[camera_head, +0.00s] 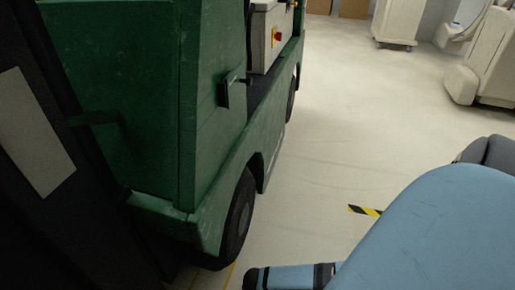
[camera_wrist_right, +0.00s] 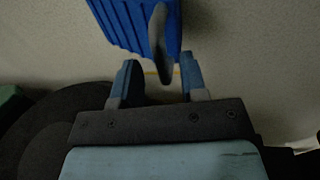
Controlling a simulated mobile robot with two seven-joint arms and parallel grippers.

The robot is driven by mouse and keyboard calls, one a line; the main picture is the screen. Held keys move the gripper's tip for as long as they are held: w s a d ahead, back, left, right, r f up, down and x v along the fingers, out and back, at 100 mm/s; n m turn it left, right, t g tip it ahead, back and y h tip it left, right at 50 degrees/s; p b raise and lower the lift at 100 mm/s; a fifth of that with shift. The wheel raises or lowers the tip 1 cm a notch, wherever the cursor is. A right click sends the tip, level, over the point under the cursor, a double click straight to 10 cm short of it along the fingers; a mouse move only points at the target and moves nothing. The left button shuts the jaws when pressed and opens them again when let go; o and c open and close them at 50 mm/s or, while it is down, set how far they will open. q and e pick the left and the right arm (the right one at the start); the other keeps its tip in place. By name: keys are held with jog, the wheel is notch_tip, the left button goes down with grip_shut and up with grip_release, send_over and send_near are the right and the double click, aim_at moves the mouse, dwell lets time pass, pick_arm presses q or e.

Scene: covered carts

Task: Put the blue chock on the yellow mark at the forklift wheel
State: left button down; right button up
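The blue chock (camera_wrist_right: 118,24) is at the top of the right wrist view, ribbed, with a grey handle (camera_wrist_right: 160,42) pointing towards my right gripper (camera_wrist_right: 160,82). The two fingers are apart, and the handle's end shows in the gap between them; I cannot tell whether it touches either one. A thin yellow line (camera_wrist_right: 150,72), perhaps part of the yellow mark, shows behind the handle. The forklift wheel (camera_head: 238,216) is under the green forklift (camera_head: 150,100) in the head view. Yellow lines (camera_head: 229,274) show on the floor beside it. My left gripper is out of view.
My light blue right arm covers the lower right of the head view. Black-and-yellow tape (camera_head: 366,210) lies on the floor beside it. A white cart (camera_head: 398,20) and pale equipment (camera_head: 485,65) stand at the back right. The floor between them and the forklift is clear.

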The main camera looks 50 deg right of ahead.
jog(key=r+p, duration=0.1)
jog(key=r, duration=0.1)
jog(key=r+p, duration=0.1)
jog(key=r, duration=0.1)
jog(key=shift+s+a+r, duration=0.1)
jog(key=shift+a+r, duration=0.1)
jog(key=shift+r, duration=0.2)
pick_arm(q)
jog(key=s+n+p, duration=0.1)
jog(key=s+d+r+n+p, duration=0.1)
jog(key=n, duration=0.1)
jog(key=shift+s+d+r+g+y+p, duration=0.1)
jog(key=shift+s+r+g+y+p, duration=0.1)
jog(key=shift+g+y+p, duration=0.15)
pick_arm(e)
jog(key=r, duration=0.5)
jog(key=shift+s+a, duration=0.2)
jog(key=shift+a, duration=0.15)
